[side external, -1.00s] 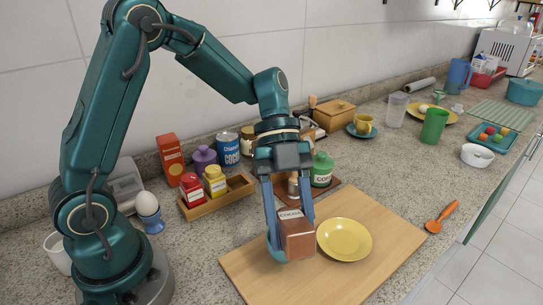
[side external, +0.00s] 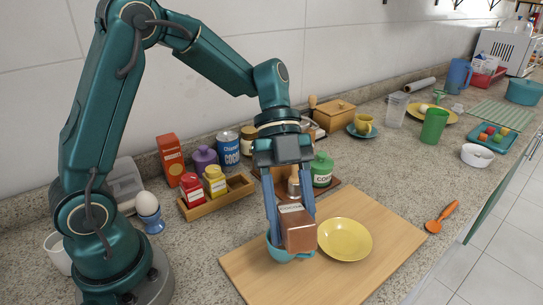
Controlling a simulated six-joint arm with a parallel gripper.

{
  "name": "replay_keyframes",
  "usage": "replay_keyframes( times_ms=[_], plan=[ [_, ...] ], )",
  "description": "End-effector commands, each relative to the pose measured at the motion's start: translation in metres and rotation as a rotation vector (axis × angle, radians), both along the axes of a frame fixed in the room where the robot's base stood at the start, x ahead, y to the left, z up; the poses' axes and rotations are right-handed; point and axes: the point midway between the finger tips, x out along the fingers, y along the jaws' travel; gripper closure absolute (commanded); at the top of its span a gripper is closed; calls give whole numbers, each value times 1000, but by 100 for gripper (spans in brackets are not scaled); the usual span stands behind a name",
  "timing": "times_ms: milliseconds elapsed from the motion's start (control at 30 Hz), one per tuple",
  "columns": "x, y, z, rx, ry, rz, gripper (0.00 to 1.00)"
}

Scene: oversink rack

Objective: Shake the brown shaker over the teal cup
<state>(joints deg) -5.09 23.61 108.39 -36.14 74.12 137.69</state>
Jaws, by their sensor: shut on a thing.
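My gripper (side external: 292,215) is shut on the brown shaker (side external: 299,235), a boxy thing with a white label that reads like "cocoa". It holds the shaker tilted, with its brown face toward the camera, above the cutting board. The teal cup (side external: 276,253) stands on the board just below and behind the shaker. The shaker and the fingers hide much of the cup, so I cannot see inside it. I cannot tell whether the shaker touches the cup.
A yellow plate (side external: 345,239) lies on the wooden board (side external: 352,283), close right of the shaker. A wooden caddy (side external: 232,197) with red and yellow shakers stands at the left. A green jar (side external: 322,170) is behind. An orange spoon (side external: 440,217) lies right of the board.

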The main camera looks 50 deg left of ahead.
Motion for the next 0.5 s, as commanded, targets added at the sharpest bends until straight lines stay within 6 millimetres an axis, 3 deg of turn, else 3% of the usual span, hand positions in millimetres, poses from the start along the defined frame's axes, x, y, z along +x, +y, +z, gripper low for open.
replay_keyframes(
  times_ms=[100, 333, 500],
  plan=[
    [0, 0, 4, 0, 0, 0, 100],
    [0, 0, -12, 1, 2, -1, 100],
    [1, 0, -1, 0, -4, 0, 100]
  ],
)
